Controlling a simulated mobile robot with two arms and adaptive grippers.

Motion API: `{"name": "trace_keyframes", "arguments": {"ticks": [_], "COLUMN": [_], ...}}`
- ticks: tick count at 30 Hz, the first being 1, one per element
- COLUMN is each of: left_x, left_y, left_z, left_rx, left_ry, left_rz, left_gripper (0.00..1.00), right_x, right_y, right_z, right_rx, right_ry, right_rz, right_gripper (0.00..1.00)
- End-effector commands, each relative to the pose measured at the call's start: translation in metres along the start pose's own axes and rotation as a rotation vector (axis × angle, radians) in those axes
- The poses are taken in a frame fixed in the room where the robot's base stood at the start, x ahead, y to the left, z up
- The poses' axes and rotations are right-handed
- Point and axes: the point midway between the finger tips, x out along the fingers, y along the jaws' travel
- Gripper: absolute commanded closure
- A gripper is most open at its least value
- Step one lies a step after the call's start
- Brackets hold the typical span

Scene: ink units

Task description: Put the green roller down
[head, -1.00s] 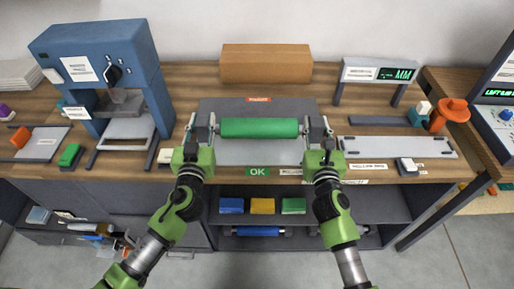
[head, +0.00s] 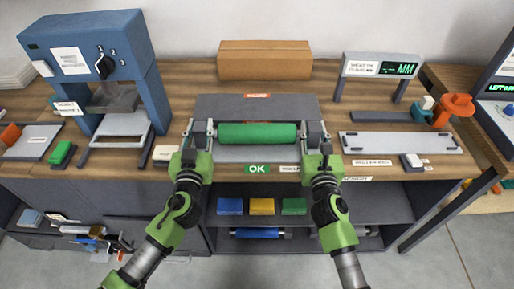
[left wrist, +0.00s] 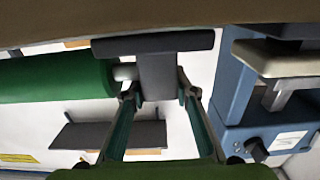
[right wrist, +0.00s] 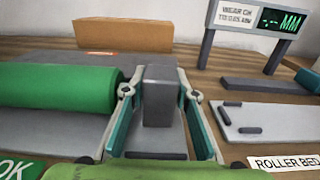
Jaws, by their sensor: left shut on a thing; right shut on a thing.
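The green roller (head: 257,133) lies level between my two grippers, over a grey plate (head: 228,154) at the middle of the bench. My left gripper (head: 200,136) is shut on the grey block at the roller's left end; the left wrist view shows its fingers either side of that block (left wrist: 158,78). My right gripper (head: 313,136) is shut on the grey block at the right end, which also shows in the right wrist view (right wrist: 160,97). I cannot tell whether the roller touches the plate.
A blue press (head: 95,60) stands left and a cardboard box (head: 265,60) behind. A light plate labelled roller bed (head: 400,144) lies right, below a small display stand (head: 381,68). Shelves with coloured boxes (head: 262,206) are under the bench.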

Motion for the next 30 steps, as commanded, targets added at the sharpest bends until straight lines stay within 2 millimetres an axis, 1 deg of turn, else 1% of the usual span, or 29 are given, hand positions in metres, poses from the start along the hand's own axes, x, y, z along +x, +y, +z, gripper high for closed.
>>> {"name": "trace_keyframes", "arguments": {"ticks": [3,4,6,15,19,23,30], "left_x": [0.000,0.000,0.000,0.000,0.000,0.000,0.000], "left_y": [0.000,0.000,0.000,0.000,0.000,0.000,0.000], "left_z": [0.007,0.009,0.007,0.006,0.001,-0.009,-0.033], "left_rx": [0.000,0.000,0.000,0.000,0.000,0.000,0.000], "left_ry": [0.004,0.000,0.000,0.000,0.001,0.001,0.000], "left_rz": [0.000,0.000,0.000,0.000,0.001,0.001,0.000], "left_gripper": [1.00,0.71,0.56,0.56,0.56,0.56,0.56], "right_x": [0.000,0.000,0.000,0.000,0.000,0.000,0.000], "right_y": [0.000,0.000,0.000,0.001,0.001,0.001,0.001], "right_z": [-0.007,-0.009,-0.007,-0.006,-0.001,0.010,0.033], "right_rx": [0.000,0.000,0.000,0.001,0.001,0.001,0.001], "right_ry": [-0.004,0.000,0.000,-0.001,-0.001,-0.002,-0.001], "right_rz": [0.001,0.000,0.000,0.001,0.002,0.002,0.001], "right_gripper": [1.00,0.71,0.56,0.56,0.56,0.56,0.56]}}
